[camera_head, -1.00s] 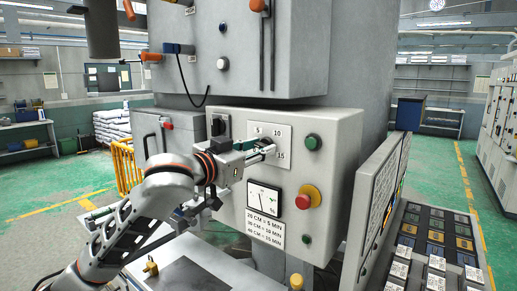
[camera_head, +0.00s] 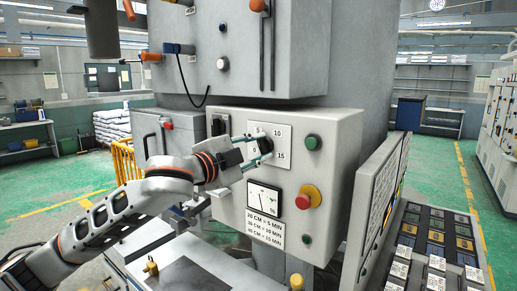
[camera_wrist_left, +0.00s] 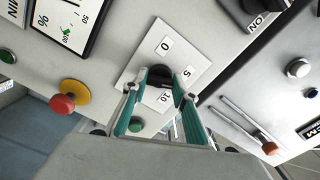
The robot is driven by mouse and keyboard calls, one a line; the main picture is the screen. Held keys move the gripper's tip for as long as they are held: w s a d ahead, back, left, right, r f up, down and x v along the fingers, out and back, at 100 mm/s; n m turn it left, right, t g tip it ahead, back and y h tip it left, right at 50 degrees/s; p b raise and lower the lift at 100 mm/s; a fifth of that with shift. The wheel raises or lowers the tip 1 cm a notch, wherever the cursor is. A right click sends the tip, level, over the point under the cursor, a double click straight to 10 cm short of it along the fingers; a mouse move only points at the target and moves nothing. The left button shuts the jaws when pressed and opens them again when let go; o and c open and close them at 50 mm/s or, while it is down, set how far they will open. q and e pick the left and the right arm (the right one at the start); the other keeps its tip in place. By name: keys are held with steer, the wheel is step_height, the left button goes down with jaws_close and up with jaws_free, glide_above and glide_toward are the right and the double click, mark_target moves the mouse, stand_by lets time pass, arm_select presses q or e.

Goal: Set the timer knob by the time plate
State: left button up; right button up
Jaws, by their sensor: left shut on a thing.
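The black timer knob (camera_head: 265,146) sits on a white square dial plate (camera_head: 284,132) marked 0, 5, 10 and 15 on the grey control box. My left gripper (camera_head: 262,148) reaches it from the left. In the left wrist view its teal fingers lie on either side of the knob (camera_wrist_left: 159,76) and are shut on it. The marks 0, 5 and 10 show there; the 15 does not. I cannot tell where the knob points. The time plate (camera_head: 265,228), below the gauge, reads 20 CM = 5 MIN, 30 CM = 10 MIN, 40 CM = 15 MIN. My right gripper is out of view.
A percent gauge (camera_head: 264,198) sits below the dial. A red stop button (camera_head: 308,197) on yellow and a green button (camera_head: 313,142) are to the right. A black switch (camera_head: 219,125) is to the left. A tilted key panel (camera_head: 436,240) stands at the lower right.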

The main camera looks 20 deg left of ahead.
arm_select(q)
steer(key=m, duration=1.2)
steer(key=shift+m, duration=0.3)
stand_by(0.4)
steer(key=o, duration=1.1)
steer(key=v, duration=1.2)
